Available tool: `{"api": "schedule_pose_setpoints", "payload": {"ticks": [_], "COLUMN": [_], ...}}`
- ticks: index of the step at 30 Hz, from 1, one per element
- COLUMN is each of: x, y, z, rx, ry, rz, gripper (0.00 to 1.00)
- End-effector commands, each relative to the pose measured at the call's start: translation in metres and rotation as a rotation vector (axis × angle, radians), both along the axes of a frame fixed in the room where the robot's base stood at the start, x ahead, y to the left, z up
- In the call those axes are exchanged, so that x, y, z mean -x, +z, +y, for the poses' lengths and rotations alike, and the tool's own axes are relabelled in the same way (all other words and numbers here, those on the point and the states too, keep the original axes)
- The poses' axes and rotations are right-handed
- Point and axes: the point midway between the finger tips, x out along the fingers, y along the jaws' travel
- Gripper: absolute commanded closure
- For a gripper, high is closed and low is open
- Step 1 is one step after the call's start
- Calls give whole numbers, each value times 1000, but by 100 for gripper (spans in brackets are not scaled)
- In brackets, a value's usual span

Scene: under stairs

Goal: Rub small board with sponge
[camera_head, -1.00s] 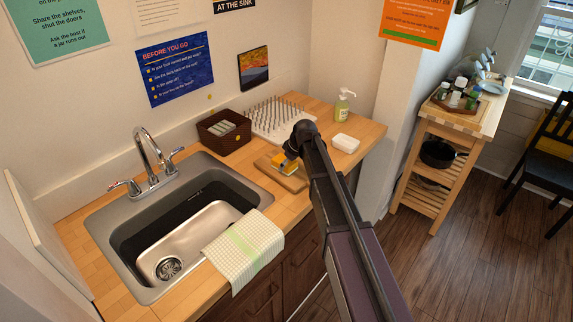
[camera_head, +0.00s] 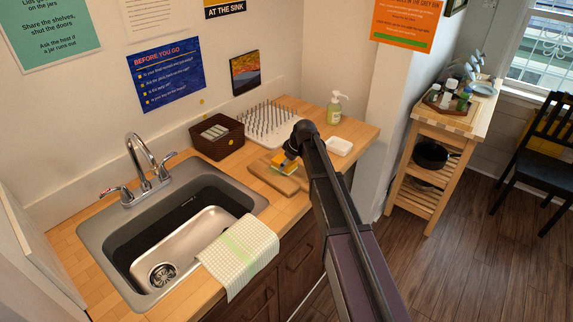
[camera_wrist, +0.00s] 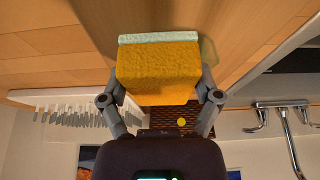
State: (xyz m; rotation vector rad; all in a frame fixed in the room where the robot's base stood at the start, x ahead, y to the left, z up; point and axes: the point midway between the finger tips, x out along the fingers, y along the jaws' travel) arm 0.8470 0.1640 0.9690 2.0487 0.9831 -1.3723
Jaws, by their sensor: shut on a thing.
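The small wooden board (camera_head: 259,169) lies on the counter to the right of the sink. The sponge (camera_head: 282,161) is yellow with a pale layer and is over the board's back part. In the wrist view the sponge (camera_wrist: 157,75) sits between both fingers, its pale layer facing the wood. My gripper (camera_head: 290,158) is shut on the sponge; it also shows in the wrist view (camera_wrist: 160,95). The sponge looks very close to the board or touching it; the contact itself is hidden. My arm covers part of the board's right side.
A brown basket (camera_head: 217,137) and a white spiked drying rack (camera_head: 262,128) stand behind the board. A white soap dish (camera_head: 339,146) and a soap bottle (camera_head: 334,109) stand to its right. The sink (camera_head: 165,235) and a checked towel (camera_head: 238,255) are at the left.

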Motion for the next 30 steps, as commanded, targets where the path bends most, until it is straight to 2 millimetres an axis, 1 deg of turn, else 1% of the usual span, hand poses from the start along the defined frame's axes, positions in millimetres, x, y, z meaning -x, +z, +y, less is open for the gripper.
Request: {"api": "schedule_pose_setpoints", "payload": {"ticks": [18,30], "x": [-24,-26], "y": [2,2], "z": [-22,-24], "rx": [2,1], "ry": [-1,0], "rz": [-1,-1], "gripper": [57,57]}}
